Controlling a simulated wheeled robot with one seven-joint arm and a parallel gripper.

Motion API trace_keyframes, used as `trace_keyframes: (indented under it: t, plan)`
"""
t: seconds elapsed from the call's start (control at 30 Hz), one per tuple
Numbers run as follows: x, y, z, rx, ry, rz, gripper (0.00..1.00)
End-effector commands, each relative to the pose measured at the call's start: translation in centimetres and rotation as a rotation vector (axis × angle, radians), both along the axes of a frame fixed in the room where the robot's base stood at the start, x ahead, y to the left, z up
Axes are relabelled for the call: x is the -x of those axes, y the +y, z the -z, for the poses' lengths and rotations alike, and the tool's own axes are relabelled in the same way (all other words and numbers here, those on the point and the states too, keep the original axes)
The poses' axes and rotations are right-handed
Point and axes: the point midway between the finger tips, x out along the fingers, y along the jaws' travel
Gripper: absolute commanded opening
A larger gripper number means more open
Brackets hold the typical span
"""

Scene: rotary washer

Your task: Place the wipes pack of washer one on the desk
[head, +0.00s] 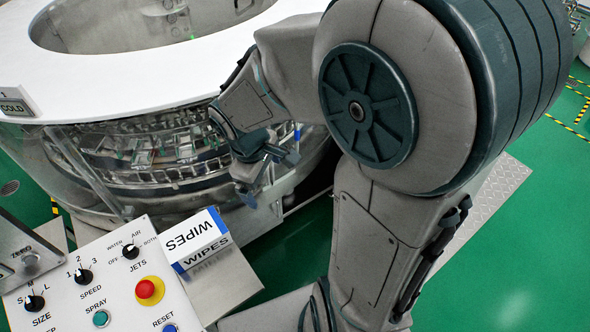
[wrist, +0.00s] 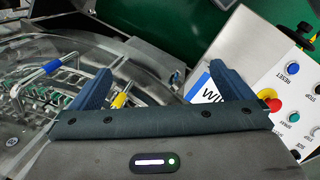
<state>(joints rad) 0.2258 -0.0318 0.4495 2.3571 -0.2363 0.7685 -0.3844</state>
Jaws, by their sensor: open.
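The wipes pack (head: 196,241) is a white box with blue edges and the word WIPES on it. In the head view it sits just right of the control panel, on or over a grey metal surface (head: 232,282). In the wrist view the pack (wrist: 209,88) is partly hidden behind my right finger. My gripper (head: 268,160) is in front of the washer's glass side, above and right of the pack and apart from it. In the wrist view its two blue fingers (wrist: 162,85) are wide apart with nothing held between them. I cannot make out a desk for certain.
The round washer (head: 150,160) has a white top ring. The control panel (head: 110,275) carries knobs and a red stop button (head: 150,290), close to the pack. Blue and yellow handles (wrist: 121,100) show by the washer in the wrist view. Green floor is open at right.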

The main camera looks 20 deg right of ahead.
Motion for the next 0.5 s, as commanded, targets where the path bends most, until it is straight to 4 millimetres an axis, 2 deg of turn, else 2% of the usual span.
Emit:
trace_keyframes:
  t: [0.03,0.2,0.33,0.5]
  plan:
    - [0.7,-0.6,-1.5,-0.001,-0.043,0.074,1.00]
    - [3.6,-2.4,-5.4,-0.067,-0.160,0.340,1.00]
    - [5.9,-3.1,-7.7,-0.156,-0.233,0.516,1.00]
    - [8.1,-3.6,-9.3,-0.266,-0.284,0.668,1.00]
